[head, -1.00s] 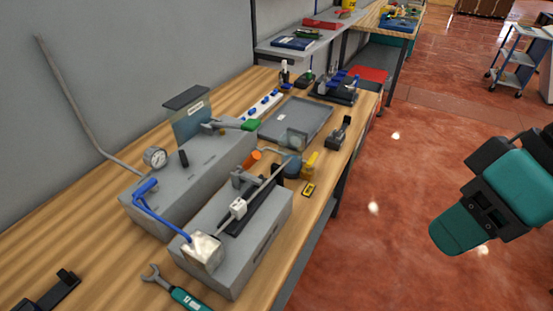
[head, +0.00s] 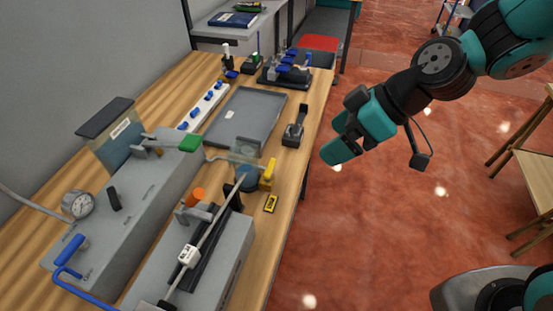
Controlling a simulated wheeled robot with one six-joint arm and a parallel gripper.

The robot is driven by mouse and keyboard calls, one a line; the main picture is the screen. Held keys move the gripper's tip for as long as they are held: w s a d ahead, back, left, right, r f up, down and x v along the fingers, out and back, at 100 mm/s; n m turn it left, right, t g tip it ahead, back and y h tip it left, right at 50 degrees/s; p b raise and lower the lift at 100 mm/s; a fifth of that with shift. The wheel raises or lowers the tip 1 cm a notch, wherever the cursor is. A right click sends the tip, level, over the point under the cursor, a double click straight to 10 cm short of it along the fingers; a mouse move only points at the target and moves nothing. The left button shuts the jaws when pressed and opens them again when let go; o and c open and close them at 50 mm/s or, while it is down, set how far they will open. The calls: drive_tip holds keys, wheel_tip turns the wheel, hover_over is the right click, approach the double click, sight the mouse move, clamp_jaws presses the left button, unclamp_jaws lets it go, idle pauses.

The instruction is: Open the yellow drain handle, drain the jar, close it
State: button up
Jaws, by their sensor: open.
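The yellow drain handle (head: 268,175) stands at the right end of the grey bench unit, close to the table's right edge. A small clear jar (head: 246,152) with a dark blue base (head: 247,178) sits just left of the handle. The liquid level in the jar is too small to tell. My gripper (head: 335,155) hangs over the red floor, right of the table edge and apart from the handle. It is open and holds nothing that I can see.
A yellow label (head: 271,203) lies in front of the handle. A grey tray (head: 262,98), a black clamp device (head: 294,130) and an orange knob (head: 194,196) are nearby. A green handle (head: 190,142) is at left.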

drive_tip(key=w+f+n+t+y, duration=0.1)
drive_tip(key=w+f+t, duration=0.1)
drive_tip(key=w+f, duration=0.2)
drive_tip(key=p, duration=0.5)
approach(271, 167)
drive_tip(key=x, duration=0.8)
drive_tip(key=shift+w+a+f, duration=0.1)
drive_tip(key=shift+a+f, duration=0.05)
drive_tip(key=c, duration=0.9)
